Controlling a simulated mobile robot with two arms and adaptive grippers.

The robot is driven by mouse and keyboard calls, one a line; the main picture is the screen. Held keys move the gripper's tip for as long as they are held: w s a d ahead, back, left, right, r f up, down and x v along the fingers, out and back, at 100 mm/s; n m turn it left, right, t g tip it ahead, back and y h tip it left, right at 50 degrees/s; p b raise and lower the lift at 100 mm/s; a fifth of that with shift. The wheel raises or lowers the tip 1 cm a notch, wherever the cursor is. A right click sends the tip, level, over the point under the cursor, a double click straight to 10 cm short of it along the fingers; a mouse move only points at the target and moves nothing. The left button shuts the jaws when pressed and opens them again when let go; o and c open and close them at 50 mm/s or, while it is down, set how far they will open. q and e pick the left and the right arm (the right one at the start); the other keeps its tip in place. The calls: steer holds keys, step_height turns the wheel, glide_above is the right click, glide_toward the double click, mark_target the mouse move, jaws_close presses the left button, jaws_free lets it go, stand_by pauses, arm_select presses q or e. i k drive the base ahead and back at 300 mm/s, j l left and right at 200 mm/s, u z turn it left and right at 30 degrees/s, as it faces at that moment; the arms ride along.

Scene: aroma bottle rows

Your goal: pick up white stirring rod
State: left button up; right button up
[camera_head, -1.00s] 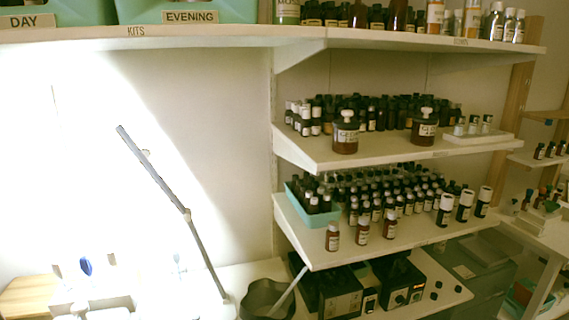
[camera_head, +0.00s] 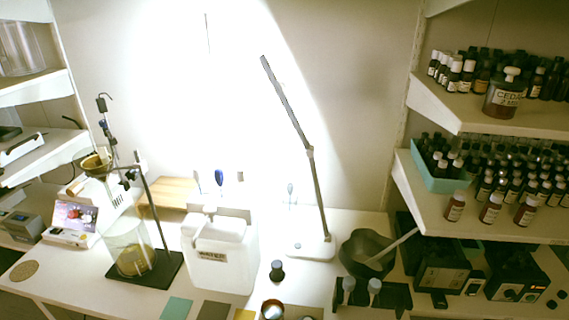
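A pale, thin rod (camera_head: 398,242) leans in a dark bowl (camera_head: 352,257) on the bench, right of the desk lamp. Its upper end points up and to the right, and its lower end is inside the bowl. It may be the white stirring rod, but I cannot tell for sure. Neither of my grippers shows in the head view.
A white water canister (camera_head: 228,262) stands left of the lamp (camera_head: 311,185). A dark stand (camera_head: 375,298) with pale-topped items is in front of the bowl. Bottle shelves (camera_head: 440,205) overhang the right side. A glass beaker and clamp stand (camera_head: 160,264) are at left.

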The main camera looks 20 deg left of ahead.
mark_target(241, 172)
steer(key=u, duration=0.85)
steer(key=k+j, duration=0.05)
